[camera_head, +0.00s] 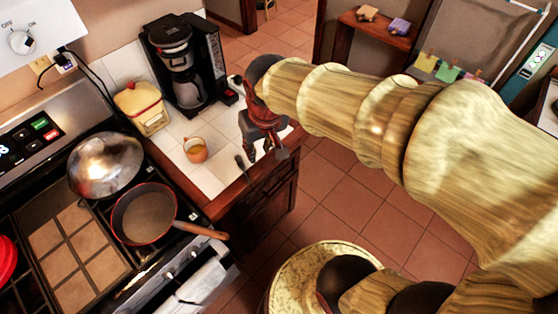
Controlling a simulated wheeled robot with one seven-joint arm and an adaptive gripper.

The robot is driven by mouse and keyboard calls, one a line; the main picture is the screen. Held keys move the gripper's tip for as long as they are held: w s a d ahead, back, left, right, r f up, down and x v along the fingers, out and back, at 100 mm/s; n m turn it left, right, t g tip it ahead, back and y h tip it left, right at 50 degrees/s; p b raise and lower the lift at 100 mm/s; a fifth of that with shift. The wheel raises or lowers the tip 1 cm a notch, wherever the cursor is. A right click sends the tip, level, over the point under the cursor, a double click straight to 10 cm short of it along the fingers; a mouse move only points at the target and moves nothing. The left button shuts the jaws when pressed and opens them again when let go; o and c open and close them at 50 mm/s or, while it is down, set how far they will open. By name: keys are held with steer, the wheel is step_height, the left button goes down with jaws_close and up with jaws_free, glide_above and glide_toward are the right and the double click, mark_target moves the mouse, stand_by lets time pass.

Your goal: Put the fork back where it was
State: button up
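My gripper (265,155) points down over the counter's right front corner, beyond the stove. Its two dark fingers look spread apart, and I see nothing clearly held between them. A small, dark, slender utensil (241,163) shows at the counter edge, just left of the fingers. It may be the fork, but it is too small to tell its tines. I cannot tell whether it touches the left finger.
A pan (146,213) and a metal domed lid (105,165) are on the stove at left. Open tiled floor (345,205) lies right of the counter.

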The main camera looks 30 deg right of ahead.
steer(key=s+r+t, duration=0.2)
steer(key=s+r, duration=0.4)
steer(key=s, duration=0.4)
steer(key=shift+d, duration=0.3)
step_height(320, 180, down, 5)
steer(key=b, duration=0.5)
steer(key=shift+f, duration=0.1)
steer(key=shift+o, duration=0.4)
